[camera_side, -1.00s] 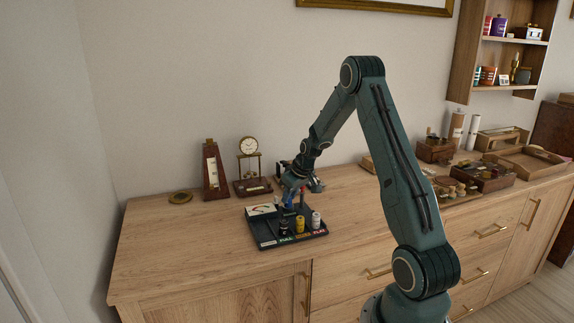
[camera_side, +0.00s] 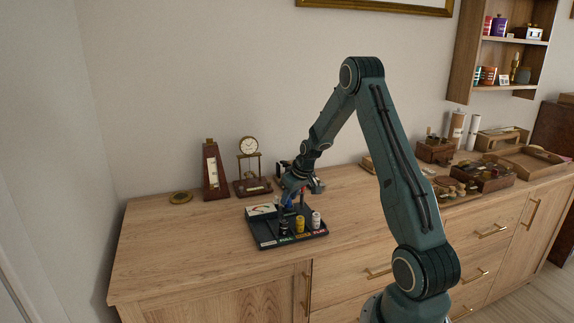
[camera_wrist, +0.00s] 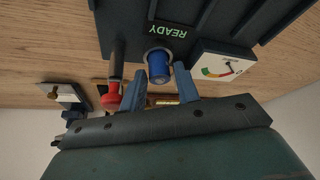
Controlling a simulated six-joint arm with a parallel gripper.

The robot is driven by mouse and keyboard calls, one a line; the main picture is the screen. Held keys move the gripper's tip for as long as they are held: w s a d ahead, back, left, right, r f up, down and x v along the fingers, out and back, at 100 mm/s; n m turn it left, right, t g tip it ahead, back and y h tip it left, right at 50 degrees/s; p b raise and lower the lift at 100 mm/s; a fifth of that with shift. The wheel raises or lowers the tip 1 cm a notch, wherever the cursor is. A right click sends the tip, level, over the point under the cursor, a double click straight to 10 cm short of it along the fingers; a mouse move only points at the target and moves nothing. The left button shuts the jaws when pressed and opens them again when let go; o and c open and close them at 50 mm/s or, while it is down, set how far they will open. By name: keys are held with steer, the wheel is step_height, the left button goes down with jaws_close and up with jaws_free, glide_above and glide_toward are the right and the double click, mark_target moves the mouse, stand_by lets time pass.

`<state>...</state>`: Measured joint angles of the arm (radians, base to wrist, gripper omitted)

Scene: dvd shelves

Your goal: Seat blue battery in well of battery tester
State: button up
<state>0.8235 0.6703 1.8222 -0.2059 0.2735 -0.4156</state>
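The battery tester (camera_side: 263,232) is a dark tray with a dial gauge (camera_side: 261,210) on the cabinet top; the gauge also shows in the wrist view (camera_wrist: 221,70). The blue battery (camera_wrist: 159,68) stands at the round silver-rimmed well beside the READY label, its end toward the camera. Its lower end is hidden, so I cannot tell how deep it sits. My gripper (camera_wrist: 160,76) has a finger on each side of the battery, with visible gaps, so it is open around it. In the side view, my gripper (camera_side: 292,193) is low over the tester's back part.
A red-knobbed lever (camera_wrist: 111,101) stands close beside one finger. A metronome (camera_side: 213,172) and a clock (camera_side: 250,165) are behind left.

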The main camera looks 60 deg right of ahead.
steer(key=v, duration=1.2)
steer(key=shift+a, duration=0.1)
stand_by(0.4)
steer(key=s+a+r+n, duration=0.1)
steer(key=a+r, duration=0.4)
steer(key=a, duration=0.5)
steer(key=s+a+r+n, duration=0.1)
steer(key=s+a+r, duration=0.1)
steer(key=a+r, duration=0.6)
steer(key=s+a+f+n+t+y, duration=0.1)
steer(key=s+a, duration=1.3)
steer(key=a, duration=0.2)
steer(key=shift+s+n, duration=0.3)
steer(key=shift+o, duration=0.2)
